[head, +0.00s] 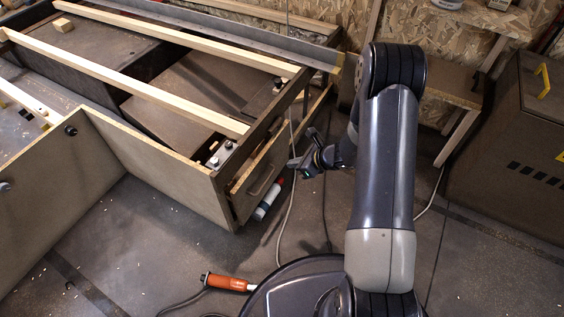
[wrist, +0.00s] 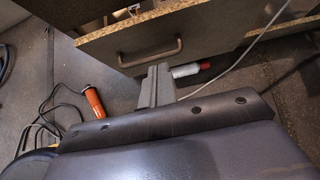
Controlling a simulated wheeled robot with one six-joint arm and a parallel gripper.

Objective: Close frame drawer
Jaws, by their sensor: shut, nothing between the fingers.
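The frame drawer (head: 262,182) is a grey-brown panel with a raw chipboard top edge and a bar handle (head: 266,179). It is set low in the end of the wooden frame (head: 262,146). Its front stands out from the frame, with a gap behind its top edge. In the wrist view the drawer front (wrist: 125,42) and handle (wrist: 150,53) lie just beyond my fingers. My gripper (head: 294,163) is to the right of the drawer front, its shut, empty fingers (wrist: 157,70) pointing at it. I cannot tell whether they touch it.
A white and red bottle (head: 266,204) lies on the floor below the drawer. An orange-handled tool (head: 230,283) with a cable lies nearer to me. A thin cable (head: 288,215) runs down beside the drawer. A dark cabinet (head: 510,140) stands at the right. Floor between is mostly clear.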

